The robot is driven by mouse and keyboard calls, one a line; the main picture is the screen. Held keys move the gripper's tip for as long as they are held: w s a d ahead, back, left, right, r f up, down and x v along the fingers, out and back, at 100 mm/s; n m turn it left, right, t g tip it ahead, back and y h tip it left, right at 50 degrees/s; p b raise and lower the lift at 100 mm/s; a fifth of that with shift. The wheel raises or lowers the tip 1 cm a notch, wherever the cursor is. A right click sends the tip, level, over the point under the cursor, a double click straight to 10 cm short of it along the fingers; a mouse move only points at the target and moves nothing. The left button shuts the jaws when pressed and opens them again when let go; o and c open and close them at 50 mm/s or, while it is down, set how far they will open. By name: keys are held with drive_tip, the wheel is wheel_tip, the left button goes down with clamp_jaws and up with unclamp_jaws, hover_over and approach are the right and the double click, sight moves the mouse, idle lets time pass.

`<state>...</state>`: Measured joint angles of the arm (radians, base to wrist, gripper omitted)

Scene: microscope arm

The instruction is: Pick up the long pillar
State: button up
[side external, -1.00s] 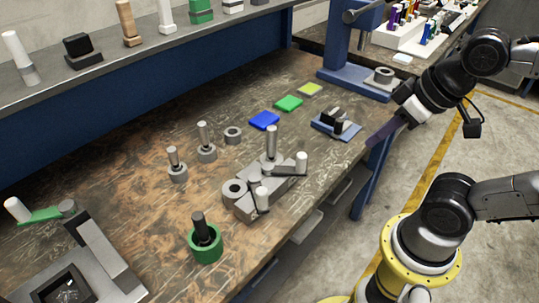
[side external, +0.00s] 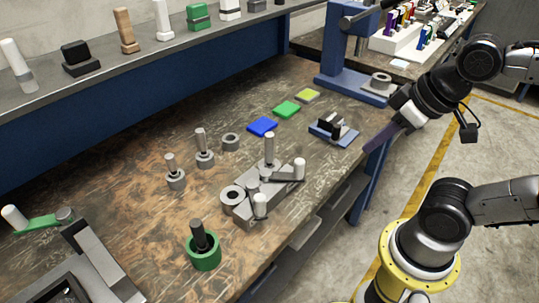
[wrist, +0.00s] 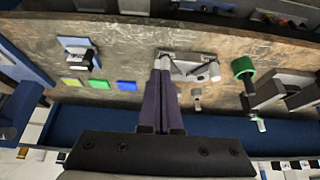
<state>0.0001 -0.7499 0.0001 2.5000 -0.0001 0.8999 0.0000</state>
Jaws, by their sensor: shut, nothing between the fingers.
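The tallest pillar (side external: 269,150) I see is a light grey upright cylinder on the grey metal fixture (side external: 240,211), with shorter light-topped posts (side external: 299,168) and (side external: 260,204) near it. I take it as the long pillar, though I cannot be sure. My gripper (side external: 372,146) is at the table's right edge, well apart from the fixture, with its dark purple fingers shut and empty. In the wrist view my gripper's fingers (wrist: 161,66) are together and appear in front of the left end of the fixture (wrist: 190,70); the tall pillar is hard to make out there.
A green cup with a black post (side external: 204,254) stands at the front. Two small posts (side external: 175,172) and (side external: 204,148) and a ring (side external: 231,142) stand left. Blue (side external: 262,126), green (side external: 286,109) and yellow (side external: 308,95) plates, a blue-based block (side external: 333,130) and a blue press (side external: 345,60) are behind.

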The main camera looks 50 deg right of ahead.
drive_tip(key=o, duration=1)
wheel_tip(320, 180, up, 4)
drive_tip(key=w+m, duration=0.3)
drive_tip(key=m, duration=0.3)
drive_tip(key=m+g, duration=0.5)
drive_tip(key=m, duration=0.5)
hover_over(271, 135)
wheel_tip(271, 135, down, 4)
drive_tip(key=shift+s+d+r, duration=0.15)
drive_tip(key=shift+r, duration=0.1)
drive_tip(key=shift+g, duration=0.3)
drive_tip(key=f, duration=1)
drive_tip(key=shift+w, duration=0.2)
drive_tip(key=shift+w+f, duration=0.15)
drive_tip(key=shift+f, duration=1.35)
drive_tip(key=shift+w+f, duration=0.1)
drive_tip(key=shift+f, duration=1.35)
